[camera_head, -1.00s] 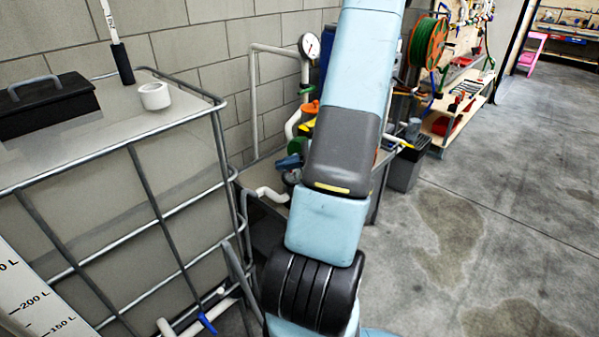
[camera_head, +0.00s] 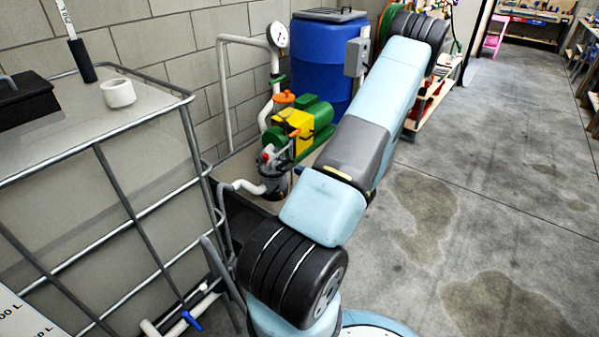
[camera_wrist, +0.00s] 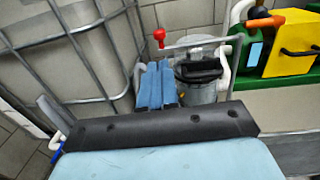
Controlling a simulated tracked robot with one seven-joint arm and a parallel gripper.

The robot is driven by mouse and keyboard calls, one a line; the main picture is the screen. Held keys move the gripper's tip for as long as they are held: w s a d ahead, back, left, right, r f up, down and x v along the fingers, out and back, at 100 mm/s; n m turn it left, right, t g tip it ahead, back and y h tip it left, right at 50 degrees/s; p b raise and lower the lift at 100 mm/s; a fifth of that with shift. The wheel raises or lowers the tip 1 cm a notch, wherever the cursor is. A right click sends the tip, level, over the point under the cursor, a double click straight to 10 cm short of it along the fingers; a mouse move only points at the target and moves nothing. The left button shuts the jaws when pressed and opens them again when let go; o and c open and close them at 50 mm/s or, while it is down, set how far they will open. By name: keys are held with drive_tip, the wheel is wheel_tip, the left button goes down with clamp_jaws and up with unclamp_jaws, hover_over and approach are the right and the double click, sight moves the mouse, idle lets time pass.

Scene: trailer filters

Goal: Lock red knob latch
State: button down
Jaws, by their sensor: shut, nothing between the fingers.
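The red knob (camera_wrist: 159,36) shows in the wrist view, upright on a short stem. A grey bar runs right from near it, over a grey filter housing (camera_wrist: 198,90) with a black top part. My gripper (camera_wrist: 158,68) shows its two blue fingers side by side, shut and empty. The fingertips appear just below the knob in the picture, with a visible gap; the distance in depth is unclear. In the head view my gripper is not visible. The dark filter housing (camera_head: 273,184) stands beside the pump there, with small red parts above it.
A caged tank (camera_head: 110,190) fills the left. A green and yellow pump (camera_head: 303,130) sits behind the housing, with a blue barrel (camera_head: 325,60) farther back. White pipes (camera_head: 225,90) rise by the wall. The concrete floor (camera_head: 480,200) at right is open.

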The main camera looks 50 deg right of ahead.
sight(268, 158)
drive_tip(key=w, duration=0.3)
drive_tip(key=w+a, duration=0.1)
drive_tip(key=w, duration=0.7)
drive_tip(key=shift+w+a, duration=0.15)
drive_tip(key=shift+a, duration=0.2)
drive_tip(key=shift+d, duration=0.1)
